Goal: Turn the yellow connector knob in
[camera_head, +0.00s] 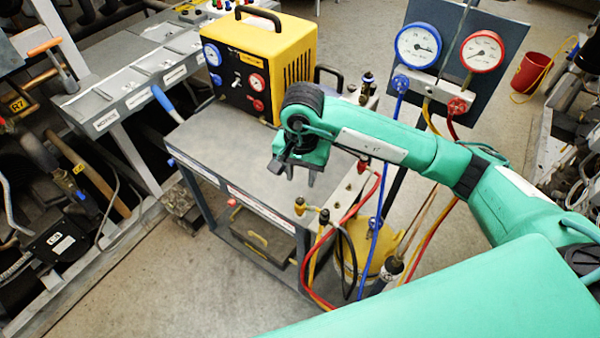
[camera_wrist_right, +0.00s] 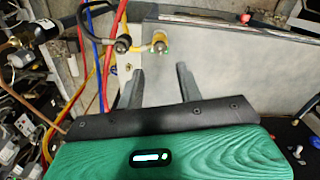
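The yellow connector knob (camera_head: 300,204) stands at the front right corner of the grey cart top. In the right wrist view it is a small yellow fitting (camera_wrist_right: 160,42) just beyond the fingertips. A dark connector (camera_head: 324,215) stands beside it; it also shows in the wrist view (camera_wrist_right: 122,43). My right gripper (camera_head: 297,174) is open and empty above the cart top, a little behind the yellow knob in the head view. Its two grey fingers (camera_wrist_right: 159,73) point toward the yellow knob with a gap between them and do not touch it. My left gripper is out of view.
A yellow machine (camera_head: 261,60) stands at the back of the cart. Blue and red gauges (camera_head: 449,48) hang on a panel at right. Red, blue and yellow hoses run down the cart's right side past a yellow tank (camera_head: 370,262). The cart top (camera_head: 220,150) left of my gripper is clear.

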